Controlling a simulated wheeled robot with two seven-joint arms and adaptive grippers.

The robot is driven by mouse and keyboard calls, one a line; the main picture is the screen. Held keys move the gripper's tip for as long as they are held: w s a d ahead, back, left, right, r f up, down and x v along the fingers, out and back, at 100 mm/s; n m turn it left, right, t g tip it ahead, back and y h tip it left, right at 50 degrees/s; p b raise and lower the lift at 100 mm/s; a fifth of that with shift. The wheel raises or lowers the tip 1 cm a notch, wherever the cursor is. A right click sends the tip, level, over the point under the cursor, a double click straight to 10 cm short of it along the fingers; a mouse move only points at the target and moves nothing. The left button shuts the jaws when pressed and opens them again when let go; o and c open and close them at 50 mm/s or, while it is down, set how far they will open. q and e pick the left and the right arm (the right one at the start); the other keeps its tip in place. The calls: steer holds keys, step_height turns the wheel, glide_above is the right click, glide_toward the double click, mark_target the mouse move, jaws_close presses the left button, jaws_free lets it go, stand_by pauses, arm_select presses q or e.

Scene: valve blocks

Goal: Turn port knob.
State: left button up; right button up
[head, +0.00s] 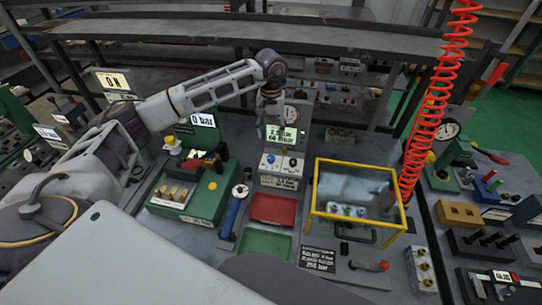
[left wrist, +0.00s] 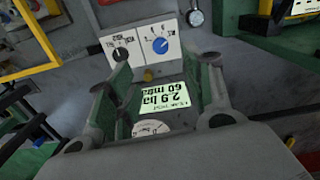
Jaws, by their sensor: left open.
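A control box (head: 281,168) with a pale panel stands in the middle of the bench. In the left wrist view its panel (left wrist: 140,66) shows a black knob (left wrist: 120,54) with printed labels around it and a blue knob (left wrist: 160,45) with a scale. I cannot tell which is the port knob. My left gripper (head: 270,104) is open above and behind the box, near its lit display (head: 284,134). In the left wrist view my left gripper (left wrist: 165,70) has its fingers apart, with the display (left wrist: 168,101) between them. They hold nothing. My right gripper is not in view.
A red tray (head: 273,209) and green tray (head: 266,245) lie in front. A yellow-framed clear enclosure (head: 314,190) stands to the right, with a red coiled hose (head: 416,150) beyond it. A green block with brass fittings (head: 190,192) and blue-handled tool (head: 233,212) are left.

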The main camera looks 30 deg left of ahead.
mark_target(271, 158)
arm_select(q)
step_height(271, 158, down, 12)
steer(key=p, duration=0.2)
steer(key=shift+p, duration=0.35)
steer(key=shift+f, duration=0.85)
steer(key=c, duration=1)
